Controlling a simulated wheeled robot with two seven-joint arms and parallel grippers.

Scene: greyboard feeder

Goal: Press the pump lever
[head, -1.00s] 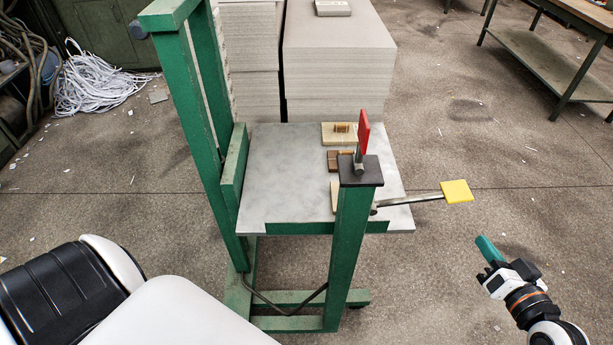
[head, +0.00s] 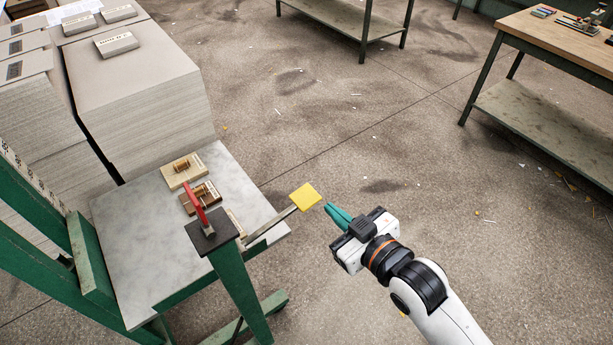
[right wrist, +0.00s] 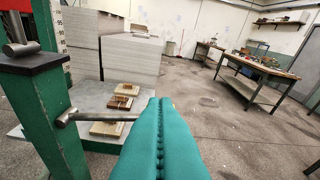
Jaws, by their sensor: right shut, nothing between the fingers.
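The pump lever (head: 271,225) is a grey metal bar with a square yellow pad (head: 305,197) at its outer end. It sticks out to the right from the green stand's post. My right gripper (head: 335,212) has teal fingers, shut and empty. Its tips are just right of the yellow pad in the head view, with a small gap in the picture; their height relative to the pad is hard to tell. In the right wrist view the lever bar (right wrist: 92,117) runs toward the shut fingers (right wrist: 162,108), which hide most of the pad. My left gripper is out of view.
Wooden blocks (head: 183,172) lie on the grey table (head: 135,262). Greyboard stacks (head: 150,110) stand behind. A workbench (head: 550,45) is at the upper right. The floor around my right arm is clear.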

